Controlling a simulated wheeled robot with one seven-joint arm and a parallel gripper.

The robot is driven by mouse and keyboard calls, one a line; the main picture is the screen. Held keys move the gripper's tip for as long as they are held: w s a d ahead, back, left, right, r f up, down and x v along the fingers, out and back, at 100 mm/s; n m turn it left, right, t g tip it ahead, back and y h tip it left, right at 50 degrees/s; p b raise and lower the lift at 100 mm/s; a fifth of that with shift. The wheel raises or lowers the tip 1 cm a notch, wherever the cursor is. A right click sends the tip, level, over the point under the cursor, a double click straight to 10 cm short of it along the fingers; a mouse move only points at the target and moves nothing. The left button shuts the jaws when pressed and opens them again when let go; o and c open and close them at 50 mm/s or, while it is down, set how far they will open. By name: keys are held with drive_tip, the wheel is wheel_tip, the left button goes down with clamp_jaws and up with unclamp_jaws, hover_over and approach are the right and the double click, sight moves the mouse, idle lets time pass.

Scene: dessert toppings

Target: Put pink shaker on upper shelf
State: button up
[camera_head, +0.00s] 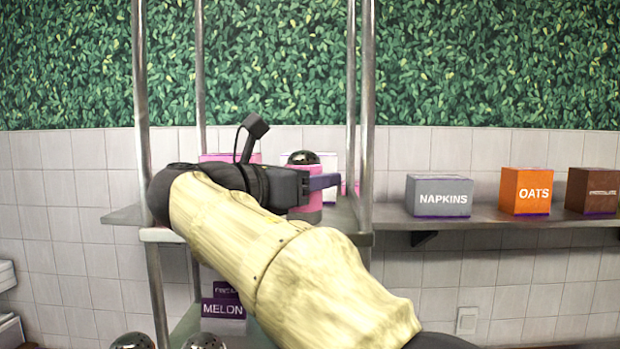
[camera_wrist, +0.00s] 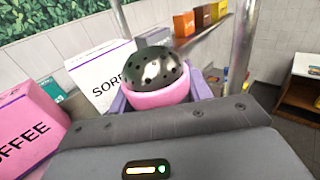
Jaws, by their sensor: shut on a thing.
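The pink shaker (camera_head: 307,203) has a dark perforated dome lid and is upright at the upper shelf (camera_head: 340,217) of the metal rack. It also shows in the wrist view (camera_wrist: 158,84), between my purple fingers. My gripper (camera_head: 322,184) is shut on it. My arm hides part of the shelf and the shaker's left side. I cannot tell whether the shaker's base touches the shelf.
A pink coffee box (camera_wrist: 30,125) and a white box (camera_wrist: 98,72) stand behind the shaker. Metal posts (camera_head: 366,120) frame the rack. A wall shelf at right holds a napkins box (camera_head: 438,194), an oats box (camera_head: 526,190) and a brown box (camera_head: 592,189). More shakers (camera_head: 133,341) stand below.

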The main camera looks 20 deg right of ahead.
drive_tip(key=o, duration=1)
drive_tip(key=shift+s, duration=0.25)
drive_tip(key=shift+o, duration=0.2)
drive_tip(key=shift+w+a, duration=0.1)
drive_tip(key=shift+w, duration=0.05)
drive_tip(key=b+v, duration=0.3)
drive_tip(key=v, duration=0.9)
drive_tip(key=shift+r, duration=0.15)
